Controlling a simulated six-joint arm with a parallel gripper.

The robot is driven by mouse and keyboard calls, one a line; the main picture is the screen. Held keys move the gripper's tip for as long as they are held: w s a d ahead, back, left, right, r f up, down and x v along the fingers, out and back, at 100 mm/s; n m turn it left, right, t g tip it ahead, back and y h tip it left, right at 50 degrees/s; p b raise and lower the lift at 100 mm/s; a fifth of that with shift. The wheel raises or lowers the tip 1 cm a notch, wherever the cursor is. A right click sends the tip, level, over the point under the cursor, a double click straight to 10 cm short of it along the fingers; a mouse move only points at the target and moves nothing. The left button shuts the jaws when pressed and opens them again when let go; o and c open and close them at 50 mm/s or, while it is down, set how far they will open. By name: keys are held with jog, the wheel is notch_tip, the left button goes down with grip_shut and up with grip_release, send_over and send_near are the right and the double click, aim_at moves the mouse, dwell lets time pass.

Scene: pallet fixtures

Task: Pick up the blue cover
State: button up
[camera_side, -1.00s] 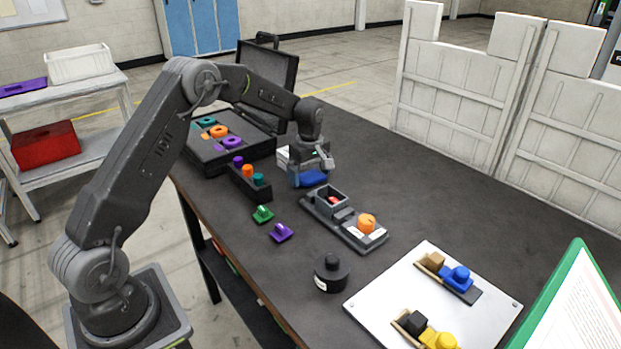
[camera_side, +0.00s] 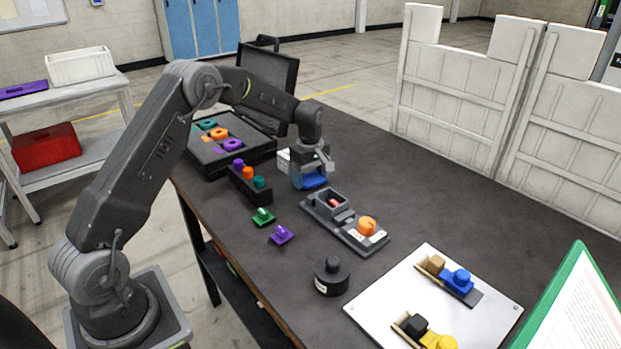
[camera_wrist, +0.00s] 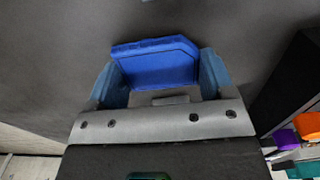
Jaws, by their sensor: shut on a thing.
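The blue cover (camera_wrist: 155,63) sits between the two fingers of my gripper (camera_wrist: 160,78) in the wrist view, and both fingers press on its sides. In the side view my gripper (camera_side: 311,176) points down over the table behind the grey fixture, with the blue cover (camera_side: 313,182) at its fingertips. The side view does not clearly show whether the cover is clear of the table. The grey fixture (camera_side: 341,216) has an open box at one end with something red inside, and an orange knob (camera_side: 367,225) at the other.
A black holder (camera_side: 249,187) with purple, orange and teal pegs stands left of my gripper, near an open case (camera_side: 205,160). A green part (camera_side: 263,217), a purple part (camera_side: 282,235) and a black round piece (camera_side: 331,276) lie nearer. A white board (camera_side: 400,301) is at the front right.

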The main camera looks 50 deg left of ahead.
jog(key=shift+r, duration=0.65)
notch_tip(320, 180, up, 3)
jog(key=shift+f, duration=0.2)
jog(key=s+a+r, duration=0.6)
jog(key=s+a, duration=0.2)
notch_tip(320, 180, up, 2)
jog(key=m, duration=1)
send_over(311, 178)
jog(key=s+d, duration=0.4)
jog(key=s, duration=0.1)
jog(key=d+m, duration=0.7)
jog(key=d, duration=0.2)
jog(key=shift+w+a+f, duration=0.1)
jog(key=shift+w+f, duration=0.1)
jog(key=shift+f, duration=0.85)
jog(key=shift+w+a+f, duration=0.1)
jog(key=shift+w+f, duration=0.1)
jog(key=shift+f, duration=0.85)
jog(key=shift+f, duration=1.45)
